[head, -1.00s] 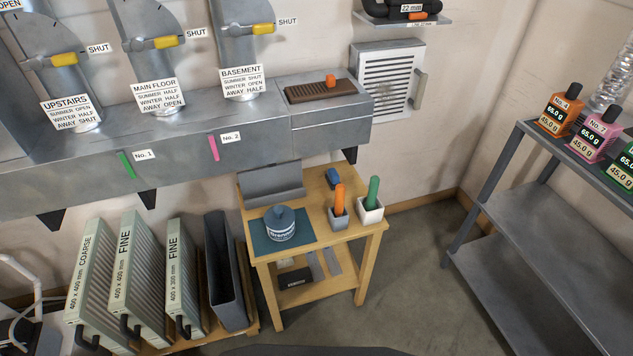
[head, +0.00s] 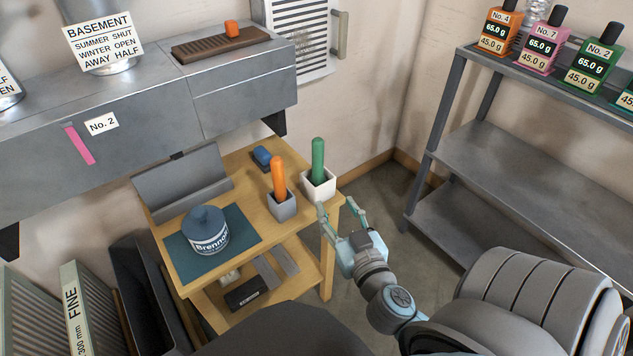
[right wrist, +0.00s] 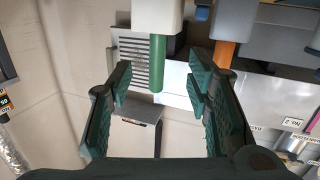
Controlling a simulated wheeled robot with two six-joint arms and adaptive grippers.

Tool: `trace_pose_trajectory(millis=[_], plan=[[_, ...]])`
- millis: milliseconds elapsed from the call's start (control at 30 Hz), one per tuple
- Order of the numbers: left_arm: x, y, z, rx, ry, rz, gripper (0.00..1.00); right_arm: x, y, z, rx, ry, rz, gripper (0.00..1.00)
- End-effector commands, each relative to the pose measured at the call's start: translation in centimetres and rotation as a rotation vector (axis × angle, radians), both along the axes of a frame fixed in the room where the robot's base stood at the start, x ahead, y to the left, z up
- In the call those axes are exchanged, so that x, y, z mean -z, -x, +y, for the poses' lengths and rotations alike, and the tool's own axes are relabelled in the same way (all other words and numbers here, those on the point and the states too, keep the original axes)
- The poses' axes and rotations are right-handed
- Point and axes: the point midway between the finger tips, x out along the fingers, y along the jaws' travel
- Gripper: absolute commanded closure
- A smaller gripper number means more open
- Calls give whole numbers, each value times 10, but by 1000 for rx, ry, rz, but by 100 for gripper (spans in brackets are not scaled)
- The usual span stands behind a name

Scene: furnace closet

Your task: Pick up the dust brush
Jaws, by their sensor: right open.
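Two upright handles stand in small pots on the wooden table (head: 228,172); their lower ends are hidden, so I cannot tell which is the dust brush. The green handle (head: 318,155) stands in a white pot (head: 319,186), and the orange handle (head: 278,177) in a grey pot (head: 282,208). My right gripper (head: 336,206) is open and empty at the table's right edge, close to the white pot. In the right wrist view, which looks upside down, the green handle (right wrist: 157,65) shows between the spread fingers (right wrist: 158,88). My left gripper is out of view.
A metal duct (head: 150,110) overhangs the table's back left. A grey shelf (head: 500,150) with bottles stands right. Floor shows between table and shelf.

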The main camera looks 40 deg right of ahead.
Motion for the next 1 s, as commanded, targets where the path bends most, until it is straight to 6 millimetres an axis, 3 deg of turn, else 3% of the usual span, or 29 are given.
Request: trace_pose_trajectory(millis=[33,167,400,733,1000], plan=[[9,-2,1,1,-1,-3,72,-13,0,1,1,-6,-56,54],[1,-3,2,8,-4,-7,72,-38,-17,-5,3,-13,-108,54],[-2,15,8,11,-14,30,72,-37,-73,-25,5,-13,-104,54],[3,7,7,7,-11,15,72,-30,-122,-47,6,-13,-102,54],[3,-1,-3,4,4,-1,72,-30,-131,-50,5,-14,-100,54]])
